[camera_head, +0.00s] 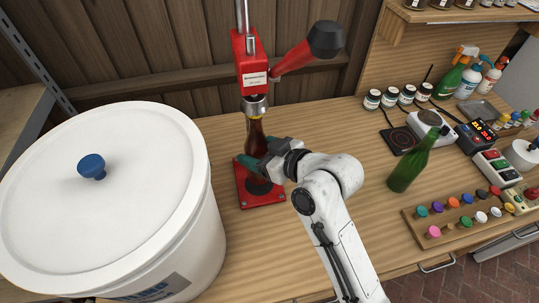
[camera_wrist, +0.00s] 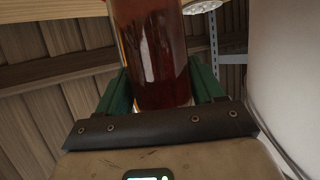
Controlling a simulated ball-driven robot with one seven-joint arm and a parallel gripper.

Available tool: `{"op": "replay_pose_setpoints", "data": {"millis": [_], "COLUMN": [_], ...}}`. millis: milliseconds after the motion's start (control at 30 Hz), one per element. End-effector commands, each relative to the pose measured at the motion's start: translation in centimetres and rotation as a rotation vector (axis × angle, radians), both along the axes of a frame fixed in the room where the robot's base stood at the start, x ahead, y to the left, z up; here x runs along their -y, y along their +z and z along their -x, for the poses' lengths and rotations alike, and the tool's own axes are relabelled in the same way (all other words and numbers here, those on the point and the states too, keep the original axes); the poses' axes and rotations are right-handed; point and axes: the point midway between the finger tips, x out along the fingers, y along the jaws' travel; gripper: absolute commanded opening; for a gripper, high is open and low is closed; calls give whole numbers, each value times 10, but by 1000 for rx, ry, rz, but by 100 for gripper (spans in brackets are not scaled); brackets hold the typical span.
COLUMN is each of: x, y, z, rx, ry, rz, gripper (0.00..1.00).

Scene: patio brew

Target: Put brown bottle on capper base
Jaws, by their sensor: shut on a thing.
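The brown bottle (camera_head: 257,142) is upright under the red capper's (camera_head: 251,72) metal bell, over its red base (camera_head: 264,196). The bottle's top is close to or inside the bell; I cannot tell which. My gripper (camera_head: 253,163) is shut on the bottle's lower body from the right. In the wrist view the brown bottle (camera_wrist: 155,55) fills the space between my green fingers (camera_wrist: 160,95). The bottle's bottom is hidden in the head view by my gripper, so I cannot tell whether it touches the base.
A large white bucket (camera_head: 140,200) with a blue knob stands close left of the capper. A green bottle (camera_head: 414,162) stands to the right, near a small black scale (camera_head: 399,140). A rack of colored stoppers (camera_head: 458,218) lies at the front right. The table between capper and green bottle is mostly clear.

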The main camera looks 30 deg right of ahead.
Motion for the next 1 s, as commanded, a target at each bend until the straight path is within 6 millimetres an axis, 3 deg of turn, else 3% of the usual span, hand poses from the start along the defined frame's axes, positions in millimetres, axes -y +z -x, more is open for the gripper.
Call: {"op": "replay_pose_setpoints", "data": {"millis": [133,400,900,933,1000], "x": [-1,-1,0,-1,-1], "y": [-3,-30,-37,-38,-38], "z": [-2,-2,-2,-1,-1], "rx": [2,2,3,-1,-1], "ry": [-1,-1,-1,0,0], "rz": [-1,0,-1,0,-1], "gripper": [12,12,12,69,76]}}
